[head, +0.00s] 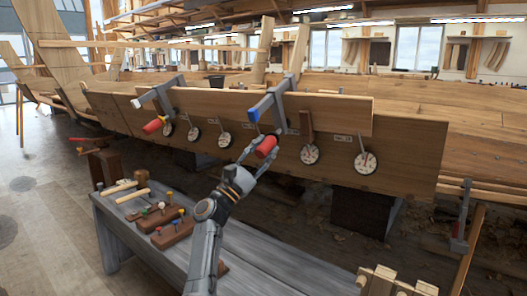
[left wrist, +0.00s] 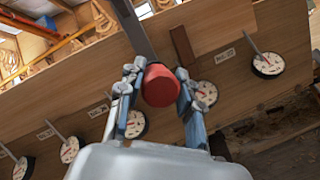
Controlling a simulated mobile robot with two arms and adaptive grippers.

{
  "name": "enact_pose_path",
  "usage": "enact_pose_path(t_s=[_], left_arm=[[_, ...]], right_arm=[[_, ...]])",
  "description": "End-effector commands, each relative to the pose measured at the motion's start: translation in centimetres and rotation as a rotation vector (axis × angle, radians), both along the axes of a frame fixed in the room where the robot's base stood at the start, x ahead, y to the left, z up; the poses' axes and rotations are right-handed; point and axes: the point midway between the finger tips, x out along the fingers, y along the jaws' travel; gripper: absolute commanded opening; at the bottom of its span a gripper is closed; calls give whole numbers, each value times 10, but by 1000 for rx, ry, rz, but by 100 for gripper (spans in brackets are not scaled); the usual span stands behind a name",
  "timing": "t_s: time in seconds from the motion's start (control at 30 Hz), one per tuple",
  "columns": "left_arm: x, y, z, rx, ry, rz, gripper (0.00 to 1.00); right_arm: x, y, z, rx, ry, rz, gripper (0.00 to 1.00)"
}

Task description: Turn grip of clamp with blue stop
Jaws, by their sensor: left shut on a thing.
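The clamp with the blue stop (head: 254,115) sits over the top edge of the hull plank, with its grey bar (head: 277,107) running up and back. Its red grip (head: 266,146) hangs below the bar on the near side. My left gripper (head: 259,152) reaches up from below and is shut on this red grip. In the left wrist view the red grip (left wrist: 161,86) lies between the two fingers, its round end facing the camera. My right gripper is in neither view.
Another clamp with a white stop (head: 138,103) and red-orange grip (head: 153,126) is farther left. Several dial gauges (head: 310,154) hang along the plank. A grey bench (head: 128,226) with mallets (head: 133,196) and wooden blocks (head: 173,235) stands below left.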

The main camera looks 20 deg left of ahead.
Motion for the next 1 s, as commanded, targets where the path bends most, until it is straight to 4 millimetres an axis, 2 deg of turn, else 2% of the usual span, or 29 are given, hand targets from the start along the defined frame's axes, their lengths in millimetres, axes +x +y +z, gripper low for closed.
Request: enact_pose_path(t_s=[0.33,0.37,0.47,0.8,1.0], left_arm=[[0,1,1,-3,1,2,3],[0,1,1,-3,1,2,37],[0,1,1,-3,0,2,57],[-1,1,-1,-1,0,2,58],[-19,11,-17,-1,1,3,58]], right_arm=[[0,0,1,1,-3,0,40],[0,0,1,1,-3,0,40],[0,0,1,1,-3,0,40],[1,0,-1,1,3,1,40],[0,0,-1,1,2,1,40]])
